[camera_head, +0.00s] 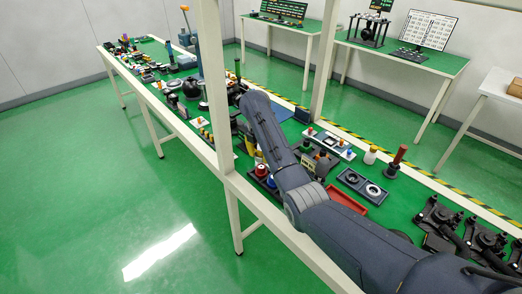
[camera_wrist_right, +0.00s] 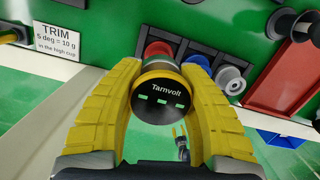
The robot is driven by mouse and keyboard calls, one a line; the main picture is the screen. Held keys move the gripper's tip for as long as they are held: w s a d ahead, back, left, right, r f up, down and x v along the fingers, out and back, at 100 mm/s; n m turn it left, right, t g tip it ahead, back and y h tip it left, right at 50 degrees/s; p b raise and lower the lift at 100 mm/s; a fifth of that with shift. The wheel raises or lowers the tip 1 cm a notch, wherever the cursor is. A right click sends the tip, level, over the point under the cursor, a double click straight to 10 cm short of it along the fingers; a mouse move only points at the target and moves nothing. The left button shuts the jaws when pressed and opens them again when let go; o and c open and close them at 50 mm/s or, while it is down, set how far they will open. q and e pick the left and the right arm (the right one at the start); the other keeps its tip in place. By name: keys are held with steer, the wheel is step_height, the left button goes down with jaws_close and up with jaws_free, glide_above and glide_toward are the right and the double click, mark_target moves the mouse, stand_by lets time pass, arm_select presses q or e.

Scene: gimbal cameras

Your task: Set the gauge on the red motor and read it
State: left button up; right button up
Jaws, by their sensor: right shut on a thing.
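My right gripper (camera_wrist_right: 163,70) has its two yellow fingers shut on a round, black-faced thing (camera_wrist_right: 160,103) in the right wrist view. Its face reads "Tarnvolt", with several green marks and a yellow rim. A red round part (camera_wrist_right: 157,48) shows just behind it, and I cannot tell whether they touch. In the head view my right arm crosses the bench and hides much of the area around its gripper. A red round part (camera_head: 261,171) stands on the bench there. I cannot pick out the gauge or the red motor for certain. My left gripper is out of view.
A red tray (camera_head: 346,198) lies right of the arm; it also shows in the right wrist view (camera_wrist_right: 287,78). A TRIM card (camera_wrist_right: 56,38) is at upper left. A pale post (camera_head: 213,80) rises at the bench's near edge. Many small parts crowd the bench.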

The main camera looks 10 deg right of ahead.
mark_target(259, 148)
steer(key=shift+f, duration=1.35)
steer(key=shift+f, duration=1.25)
stand_by(0.7)
steer(key=o, duration=1.2)
steer(key=shift+o, duration=0.2)
steer(key=r, duration=0.7)
steer(key=s+a+r, duration=0.1)
steer(key=r, duration=0.2)
steer(key=shift+a+r, duration=0.1)
steer(key=shift+r, duration=0.85)
